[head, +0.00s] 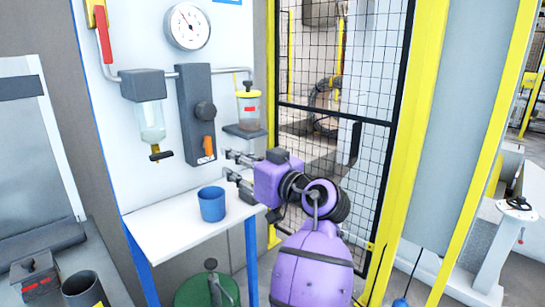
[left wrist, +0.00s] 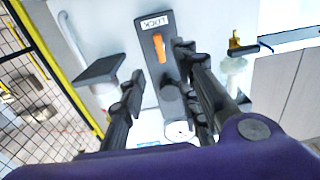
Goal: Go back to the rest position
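My left gripper (head: 229,164) is open, in front of the white panel. In the head view its two fingers are apart and point left, to the right of and below the grey lock unit (head: 197,115) with its orange handle (head: 208,144). In the left wrist view the fingers (left wrist: 158,62) stand apart with nothing between them. The lock unit (left wrist: 157,25) and orange handle (left wrist: 160,47) show beyond them, upside down. The handle appears apart from the fingers. My right gripper is in neither view.
A blue cup (head: 212,204) stands on the white shelf (head: 165,235) below the gripper. A jar (head: 248,108) with a yellow lid sits on a small ledge close above it. A glass bowl (head: 151,122) hangs at left. A mesh fence (head: 335,100) with yellow posts stands right.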

